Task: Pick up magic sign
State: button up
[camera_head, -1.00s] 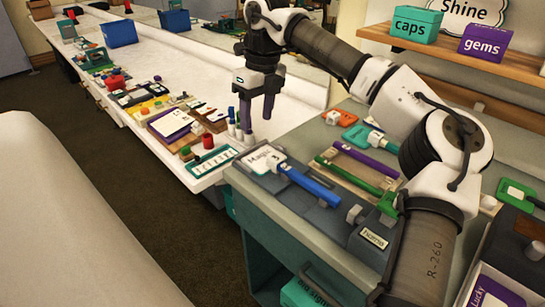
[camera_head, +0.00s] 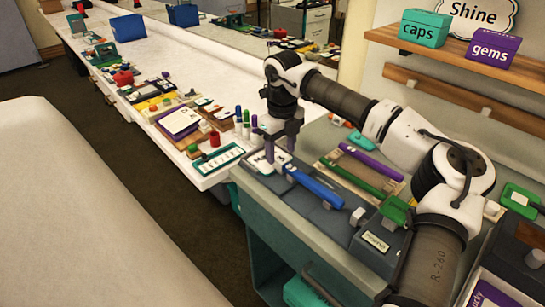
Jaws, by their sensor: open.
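The magic sign lies on the grey-topped counter, with a white board (camera_head: 260,164) and a long blue handle (camera_head: 315,187) pointing down to the right. Its lettering is mostly hidden behind my gripper.
A green-handled prop (camera_head: 360,180) and a purple-handled one (camera_head: 371,162) lie right of the sign. Several small bottles (camera_head: 246,122) stand on the white table to the left. A shelf holds caps (camera_head: 424,28) and gems (camera_head: 495,47) boxes above.

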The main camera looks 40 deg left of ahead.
jog(key=shift+f, duration=0.95)
jog(key=shift+c, duration=0.2)
jog(key=c, duration=1)
jog(key=shift+r, duration=0.15)
